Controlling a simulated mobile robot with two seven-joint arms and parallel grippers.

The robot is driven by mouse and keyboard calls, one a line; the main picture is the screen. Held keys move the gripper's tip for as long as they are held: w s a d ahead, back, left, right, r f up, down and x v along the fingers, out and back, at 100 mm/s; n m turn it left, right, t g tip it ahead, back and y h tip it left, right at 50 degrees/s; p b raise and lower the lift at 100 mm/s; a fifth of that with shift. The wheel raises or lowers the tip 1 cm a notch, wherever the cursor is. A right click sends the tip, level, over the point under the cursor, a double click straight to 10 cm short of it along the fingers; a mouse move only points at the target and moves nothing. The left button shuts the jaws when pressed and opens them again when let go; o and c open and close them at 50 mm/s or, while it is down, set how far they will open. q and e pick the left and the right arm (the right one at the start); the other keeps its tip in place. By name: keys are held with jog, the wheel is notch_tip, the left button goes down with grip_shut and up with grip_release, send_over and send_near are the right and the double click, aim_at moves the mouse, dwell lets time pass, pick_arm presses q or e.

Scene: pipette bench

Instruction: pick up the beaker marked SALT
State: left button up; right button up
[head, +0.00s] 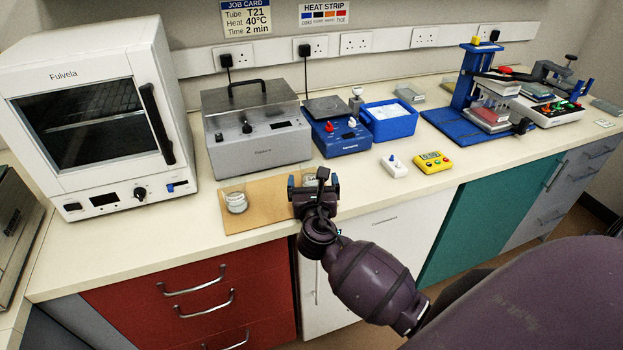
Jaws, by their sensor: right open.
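A clear glass beaker (236,202) with pale contents stands on the left of a wooden board (265,207); I cannot read a marking on it. A second beaker (311,176) is at the board's right end, mostly hidden by my right gripper. Part of a label shows on it, perhaps starting "SA", too small to be sure. My right gripper (314,184) is open, its blue-tipped fingers to the left and right of this second beaker. I cannot tell whether they touch it. My left gripper is not in view.
A white oven (95,110), a grey lidded bath (255,130) and a blue hotplate unit (340,138) stand behind the board. A blue tray (390,127), a white device (394,166) and a yellow timer (433,162) are to the right. The counter's front edge is close to the board.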

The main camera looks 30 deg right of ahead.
aim_at(311, 165)
jog(key=shift+x, duration=3.6)
jog(key=shift+f, duration=0.1)
jog(key=shift+c, duration=0.3)
jog(key=c, duration=1)
